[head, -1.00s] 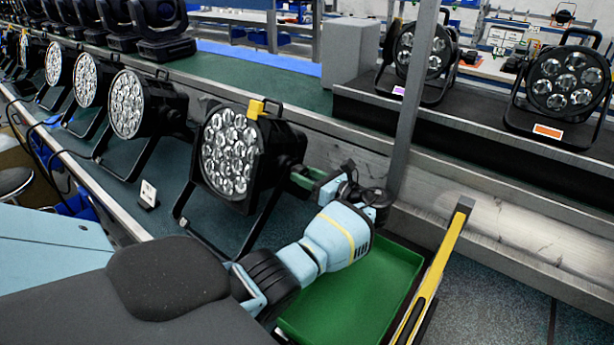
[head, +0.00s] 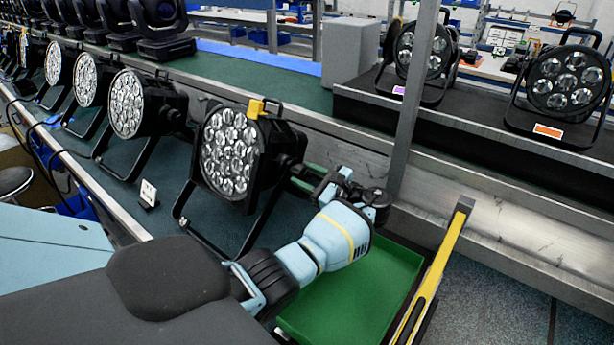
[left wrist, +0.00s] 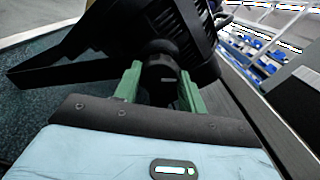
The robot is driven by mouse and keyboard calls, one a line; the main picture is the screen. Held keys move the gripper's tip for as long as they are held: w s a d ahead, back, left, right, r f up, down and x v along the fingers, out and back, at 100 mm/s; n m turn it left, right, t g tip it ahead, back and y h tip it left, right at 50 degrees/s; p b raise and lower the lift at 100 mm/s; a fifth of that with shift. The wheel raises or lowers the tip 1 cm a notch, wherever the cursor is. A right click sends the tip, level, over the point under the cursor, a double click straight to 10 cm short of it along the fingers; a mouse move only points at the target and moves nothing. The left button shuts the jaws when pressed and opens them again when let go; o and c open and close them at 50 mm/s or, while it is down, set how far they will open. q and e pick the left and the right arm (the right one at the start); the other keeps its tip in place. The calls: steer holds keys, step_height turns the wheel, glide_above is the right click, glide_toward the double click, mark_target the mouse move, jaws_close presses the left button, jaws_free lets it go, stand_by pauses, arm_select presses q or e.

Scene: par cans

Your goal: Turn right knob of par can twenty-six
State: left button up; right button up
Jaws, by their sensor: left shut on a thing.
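In the left wrist view, the green fingers (left wrist: 159,84) are shut on a dark round knob (left wrist: 160,72) at the side of the lamp body (left wrist: 165,30), one finger on each side. The knob's far face is hidden. My right gripper is not in view.
A green tray (head: 345,300) lies below my left forearm. A yellow bar (head: 435,265) and a grey post (head: 410,110) stand to the right. More par cans (head: 127,104) line the bench to the left. A grey metal rail (head: 480,205) runs behind.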

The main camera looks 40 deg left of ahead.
arm_select(q)
steer(key=n, duration=0.3)
steer(key=shift+n+b, duration=0.3)
steer(key=shift+n, duration=0.1)
steer(key=n+b, duration=0.1)
steer(key=n, duration=0.4)
steer(key=shift+f, duration=0.1)
steer(key=shift+n+b, duration=0.35)
steer(key=shift+n, duration=0.35)
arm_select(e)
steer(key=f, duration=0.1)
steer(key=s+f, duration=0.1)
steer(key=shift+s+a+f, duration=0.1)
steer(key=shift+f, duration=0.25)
arm_select(q)
steer(key=o, duration=1)
steer(key=d, duration=0.5)
steer(key=d+b, duration=0.1)
steer(key=d, duration=0.1)
steer(key=shift+w+d, duration=0.35)
steer(key=shift+d, duration=0.05)
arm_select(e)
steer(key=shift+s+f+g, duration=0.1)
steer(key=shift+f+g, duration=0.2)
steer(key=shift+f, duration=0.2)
